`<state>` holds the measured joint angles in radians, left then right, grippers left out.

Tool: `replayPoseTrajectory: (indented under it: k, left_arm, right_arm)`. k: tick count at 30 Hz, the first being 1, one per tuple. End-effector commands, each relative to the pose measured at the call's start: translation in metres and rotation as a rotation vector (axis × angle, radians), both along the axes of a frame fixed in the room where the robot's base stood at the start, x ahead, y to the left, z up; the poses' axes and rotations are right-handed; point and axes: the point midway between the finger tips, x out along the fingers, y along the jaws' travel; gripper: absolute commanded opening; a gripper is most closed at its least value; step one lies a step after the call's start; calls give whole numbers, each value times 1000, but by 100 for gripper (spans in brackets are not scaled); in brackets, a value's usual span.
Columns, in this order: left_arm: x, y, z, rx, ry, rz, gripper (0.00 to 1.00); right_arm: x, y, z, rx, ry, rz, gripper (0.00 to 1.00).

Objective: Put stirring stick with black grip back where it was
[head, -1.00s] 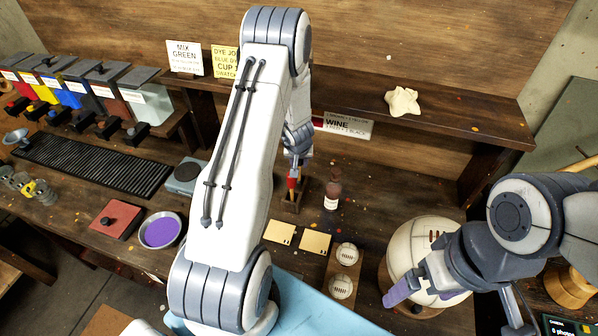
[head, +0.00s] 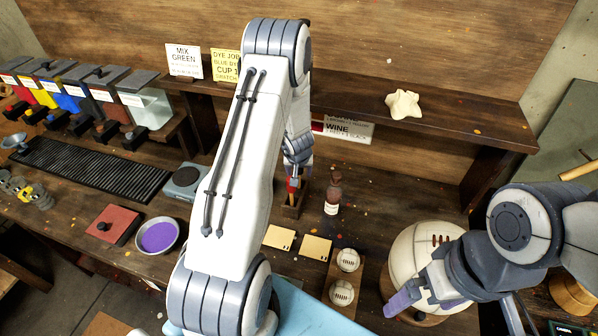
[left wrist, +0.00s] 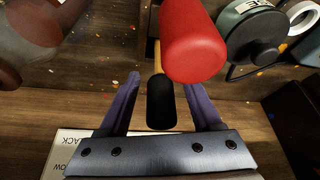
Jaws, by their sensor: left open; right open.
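The stirring stick with black grip (left wrist: 161,103) shows in the left wrist view, its pale shaft running up behind the red grip. My left gripper (left wrist: 163,92) is open, with a purple finger on each side of the black grip. I cannot tell whether they touch it. A red-gripped stick (left wrist: 192,42) stands close by, nearer the camera. In the head view the red grip (head: 292,185) is above a wooden holder (head: 291,209), below my left gripper (head: 297,165); the black grip is not clear there. My right gripper (head: 402,298) is open in front of the ball.
A dark bottle (head: 333,194) stands just right of the holder. A white ball (head: 423,250) rests at the right. A bowl of purple dye (head: 158,237) and a red pad (head: 113,225) lie left. A shelf with a wine sign (head: 347,130) is behind.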

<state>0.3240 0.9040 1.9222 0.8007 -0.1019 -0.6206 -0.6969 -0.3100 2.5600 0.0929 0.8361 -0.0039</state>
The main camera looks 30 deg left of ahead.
Motion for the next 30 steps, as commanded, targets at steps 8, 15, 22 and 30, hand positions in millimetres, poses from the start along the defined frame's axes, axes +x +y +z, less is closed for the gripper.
replayPoseTrajectory:
  k: [8, 15, 22, 30]
  left_arm:
    - [-15, -9, 51, 0, -2, 0, 65]
    - [-32, -18, 95, 0, -1, -2, 65]
    - [-39, -22, 112, 1, -1, -1, 65]
    - [-32, -67, 135, -42, -18, -101, 65]
  right_arm:
    - [0, 0, 23, 0, 0, 3, 100]
    - [0, 0, 45, 0, 0, 4, 100]
    - [0, 0, 54, 0, 0, 2, 100]
    - [0, 0, 53, 0, 0, 2, 100]
